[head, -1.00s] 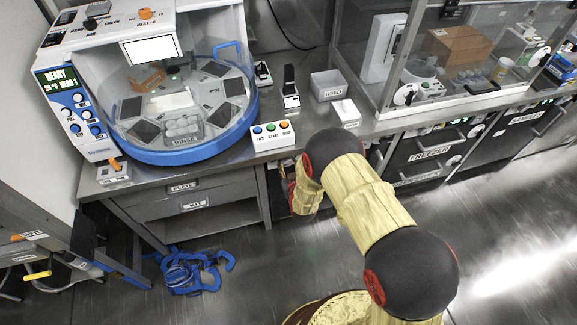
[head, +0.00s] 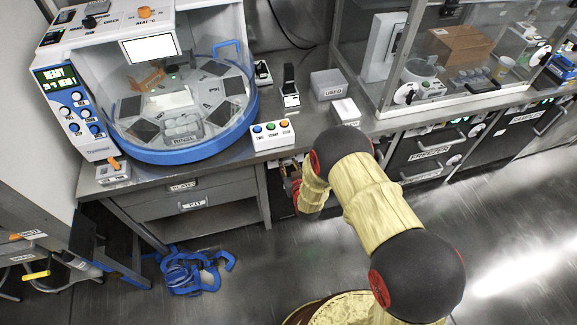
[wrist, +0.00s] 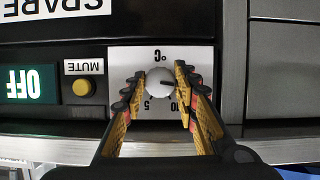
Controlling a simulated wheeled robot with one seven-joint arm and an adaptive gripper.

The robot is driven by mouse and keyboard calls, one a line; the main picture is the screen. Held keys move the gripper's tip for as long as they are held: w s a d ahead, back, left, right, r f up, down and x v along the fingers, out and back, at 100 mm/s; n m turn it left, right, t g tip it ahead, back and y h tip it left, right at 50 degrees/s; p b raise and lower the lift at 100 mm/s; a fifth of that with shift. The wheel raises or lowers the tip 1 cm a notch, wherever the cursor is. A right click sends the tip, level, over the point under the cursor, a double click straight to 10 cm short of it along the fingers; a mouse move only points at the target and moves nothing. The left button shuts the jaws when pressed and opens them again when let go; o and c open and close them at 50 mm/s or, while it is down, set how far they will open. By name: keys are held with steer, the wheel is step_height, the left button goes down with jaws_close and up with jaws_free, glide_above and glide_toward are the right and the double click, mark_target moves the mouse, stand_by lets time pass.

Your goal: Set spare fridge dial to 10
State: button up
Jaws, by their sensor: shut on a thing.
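In the wrist view, which shows the panel upside down, the spare fridge dial (wrist: 161,82) is a small round pale knob on a white scale plate (wrist: 183,56) marked °C, 5 and 10. A short dark mark on the knob points roughly to the right of the picture. My gripper (wrist: 162,84) is shut on the dial, one finger on each side. The fingers cover part of the scale. In the head view my gripper (head: 291,182) is at the cabinet front under the bench, and the dial is hidden there.
Beside the dial are a yellow MUTE button (wrist: 82,88), a display reading OFF (wrist: 30,84) and the SPARE label (wrist: 55,8). Above, a three-button box (head: 272,135) sits at the bench edge. Blue coiled tubing (head: 190,273) lies on the floor to the left.

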steer(key=m+y+b, duration=0.1)
steer(key=m, duration=0.1)
steer(key=m+y+b, duration=0.1)
steer(key=shift+d+f+m+y, duration=0.15)
steer(key=shift+d+m+y, duration=0.05)
steer(key=shift+m+y, duration=0.2)
steer(key=shift+m+y+b, duration=0.6)
steer(key=shift+m+y, duration=0.4)
steer(key=shift+m, duration=0.6)
steer(key=o, duration=1.2)
steer(key=shift+c, duration=0.2)
steer(key=v, duration=1.2)
steer(key=shift+w, duration=0.15)
